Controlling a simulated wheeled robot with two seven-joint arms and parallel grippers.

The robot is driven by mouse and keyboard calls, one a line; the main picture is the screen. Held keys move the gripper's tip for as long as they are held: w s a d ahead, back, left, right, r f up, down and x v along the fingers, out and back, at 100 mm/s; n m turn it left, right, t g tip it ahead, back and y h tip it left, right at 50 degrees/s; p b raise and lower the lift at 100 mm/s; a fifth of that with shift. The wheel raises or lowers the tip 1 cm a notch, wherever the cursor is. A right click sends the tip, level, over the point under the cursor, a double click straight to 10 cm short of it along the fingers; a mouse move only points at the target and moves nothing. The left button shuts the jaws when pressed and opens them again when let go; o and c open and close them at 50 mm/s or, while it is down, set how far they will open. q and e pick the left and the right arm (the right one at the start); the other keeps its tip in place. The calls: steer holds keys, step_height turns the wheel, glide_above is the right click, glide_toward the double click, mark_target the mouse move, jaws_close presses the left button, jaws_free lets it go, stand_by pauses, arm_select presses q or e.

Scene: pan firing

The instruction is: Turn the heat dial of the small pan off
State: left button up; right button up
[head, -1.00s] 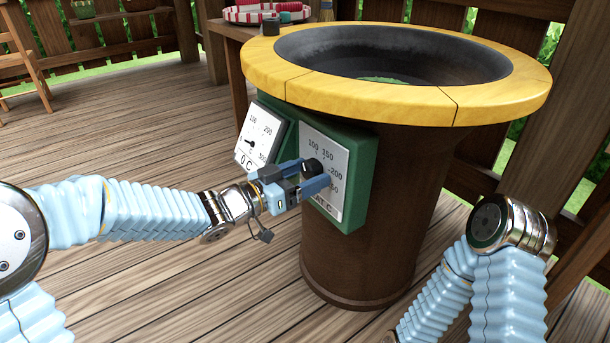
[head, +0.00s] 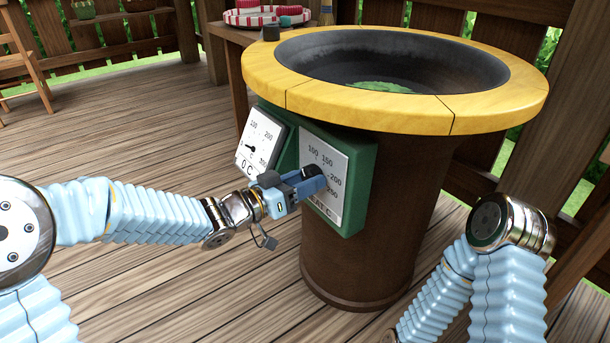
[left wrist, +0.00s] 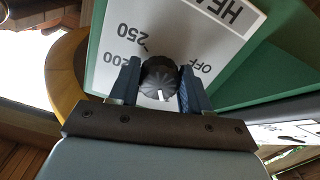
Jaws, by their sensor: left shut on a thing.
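The heat dial (left wrist: 160,82) is a black ribbed knob with a white mark, on a white panel (left wrist: 105,75) printed with "200", "250" and "OFF". In the left wrist view the mark points toward the picture's bottom, away from the "OFF" print. My left gripper (left wrist: 159,84) is shut on the dial, one blue finger on each side. In the head view my left gripper (head: 306,184) partly hides the dial and the lower print of the panel (head: 334,160). My right arm shows at the lower right, but its gripper is out of view.
The green control box (head: 358,185) is fixed to a round brown pan stand with a yellow rim (head: 380,112). A second panel reading "0 C" (head: 262,140) sits left of the dial panel. A side table with a red-and-white tray (head: 238,20) stands behind.

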arm_select(q)
steer(key=n+p, duration=0.2)
steer(key=n, duration=0.1)
steer(key=n+p, duration=0.1)
steer(key=p, duration=0.1)
steer(key=shift+s+r+n, duration=0.1)
steer(key=shift+r+n, duration=0.2)
steer(key=n+p, duration=0.3)
steer(key=shift+d+n, duration=0.1)
steer(key=shift+n, duration=0.2)
steer(key=n+p, duration=0.5)
steer(key=n, duration=0.1)
steer(key=shift+s+r+p, duration=0.1)
steer(key=shift+r+p, duration=0.1)
steer(key=shift+p, duration=0.2)
steer(key=shift+n+p, duration=0.8)
steer(key=shift+n, duration=0.3)
steer(key=shift+f+n+p, duration=0.1)
steer(key=shift+n+p, duration=0.35)
steer(key=shift+n, duration=0.35)
steer(key=o, duration=1.1)
steer(key=shift+c, duration=0.2)
